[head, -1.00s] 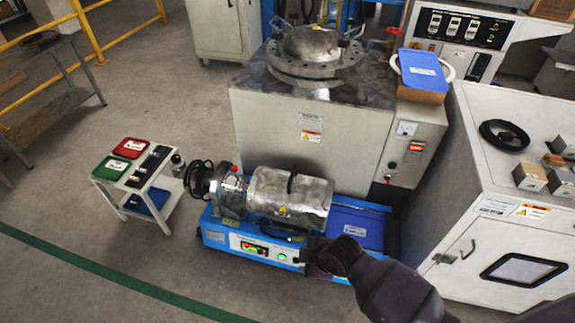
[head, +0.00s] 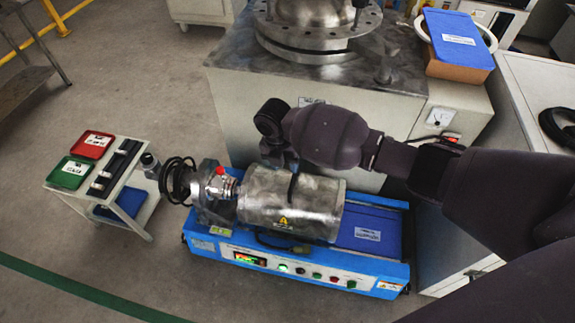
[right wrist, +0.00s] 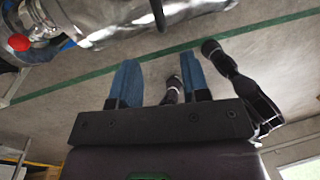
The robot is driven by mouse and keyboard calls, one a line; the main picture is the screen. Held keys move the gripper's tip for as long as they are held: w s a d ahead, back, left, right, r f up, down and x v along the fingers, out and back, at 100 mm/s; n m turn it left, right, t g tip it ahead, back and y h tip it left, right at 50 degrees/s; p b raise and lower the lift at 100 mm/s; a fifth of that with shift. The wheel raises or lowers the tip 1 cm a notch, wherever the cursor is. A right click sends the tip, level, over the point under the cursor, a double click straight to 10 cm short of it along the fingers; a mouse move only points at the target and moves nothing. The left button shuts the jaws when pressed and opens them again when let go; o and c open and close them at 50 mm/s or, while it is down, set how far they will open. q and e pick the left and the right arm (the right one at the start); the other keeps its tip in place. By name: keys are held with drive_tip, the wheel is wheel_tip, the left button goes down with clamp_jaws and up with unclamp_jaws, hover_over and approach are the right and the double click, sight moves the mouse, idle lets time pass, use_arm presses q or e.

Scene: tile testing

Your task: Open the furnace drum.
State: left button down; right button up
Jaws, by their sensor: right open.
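The furnace drum (head: 290,207) is a grey metal cylinder lying on its side on a blue bench unit (head: 225,252). It has a dark curved handle on top and a yellow warning label, and it looks closed. It also shows along the top of the right wrist view (right wrist: 130,28). My right gripper (head: 277,158) is just behind and above the drum, apart from the handle as far as I can tell. In the right wrist view my right gripper (right wrist: 158,64) has its two blue fingers spread with nothing held. My left gripper is not in view.
A large grey machine (head: 300,110) with a flanged lid stands close behind the drum. A small white trolley (head: 130,208) with red and green trays is at the left. A cabinet (head: 540,75) is at the right. The floor in front is clear.

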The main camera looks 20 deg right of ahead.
sight(293, 180)
drive_tip(key=shift+n+h, duration=0.3)
drive_tip(key=f+b, duration=0.1)
drive_tip(key=f, duration=0.1)
drive_tip(key=d+f+b, duration=0.1)
drive_tip(key=f, duration=0.2)
drive_tip(key=d+f+b, duration=0.1)
drive_tip(key=f, duration=0.2)
drive_tip(key=shift+w+f, duration=0.2)
drive_tip(key=shift+w, duration=0.15)
drive_tip(key=shift+d+f+b, duration=0.15)
drive_tip(key=shift+f+b, duration=0.2)
drive_tip(key=shift+f, duration=0.2)
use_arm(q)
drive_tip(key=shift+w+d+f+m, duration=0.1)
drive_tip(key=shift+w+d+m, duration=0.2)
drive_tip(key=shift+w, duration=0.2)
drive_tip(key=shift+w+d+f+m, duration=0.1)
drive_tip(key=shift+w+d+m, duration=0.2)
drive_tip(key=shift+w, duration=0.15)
use_arm(e)
drive_tip(key=shift+w, duration=0.1)
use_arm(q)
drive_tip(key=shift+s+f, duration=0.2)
use_arm(e)
clamp_jaws()
